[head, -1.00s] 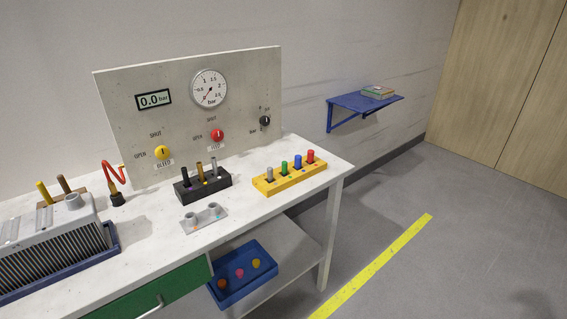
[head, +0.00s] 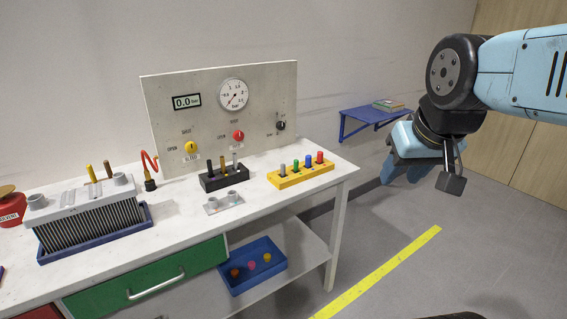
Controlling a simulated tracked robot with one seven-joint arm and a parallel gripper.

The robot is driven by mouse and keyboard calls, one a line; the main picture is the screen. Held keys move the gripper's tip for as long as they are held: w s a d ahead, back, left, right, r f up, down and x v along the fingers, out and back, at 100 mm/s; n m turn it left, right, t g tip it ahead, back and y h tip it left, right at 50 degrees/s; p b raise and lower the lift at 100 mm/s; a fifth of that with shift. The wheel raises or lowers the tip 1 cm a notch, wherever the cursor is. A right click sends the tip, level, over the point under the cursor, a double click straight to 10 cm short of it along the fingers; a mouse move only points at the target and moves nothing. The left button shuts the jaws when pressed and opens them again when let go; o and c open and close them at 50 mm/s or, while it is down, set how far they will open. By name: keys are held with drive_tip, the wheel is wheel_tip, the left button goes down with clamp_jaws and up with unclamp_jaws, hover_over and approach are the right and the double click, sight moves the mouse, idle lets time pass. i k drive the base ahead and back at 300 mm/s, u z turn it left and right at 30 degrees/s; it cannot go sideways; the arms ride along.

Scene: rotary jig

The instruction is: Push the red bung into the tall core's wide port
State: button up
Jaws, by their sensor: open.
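The red bung (head: 320,157) stands upright at the right end of a yellow rack (head: 287,181), beside blue, green and grey bungs. The core (head: 88,222) is a finned block with a grey top, standing in a blue tray (head: 148,224) at the left of the bench. Two round ports show on its top, one at the left (head: 38,201) and one at the right (head: 120,179); I cannot tell which is wider. My gripper (head: 420,178) is open and empty, in the air right of the bench, well apart from the red bung.
A black block (head: 224,180) with several pegs and a small grey plate with two stubs (head: 223,203) lie mid-bench. A gauge panel (head: 262,122) stands behind. A blue bin (head: 252,268) is on the lower shelf. A blue wall shelf (head: 366,117) is behind my arm.

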sight(58, 226)
drive_tip(key=u, duration=0.35)
drive_tip(key=i, duration=0.85)
drive_tip(key=u, duration=0.45)
drive_tip(key=i, duration=0.15)
drive_tip(key=z, duration=0.5)
drive_tip(key=k, duration=0.9)
drive_tip(key=u, duration=0.15)
drive_tip(key=i, duration=0.95)
drive_tip(key=z, duration=0.1)
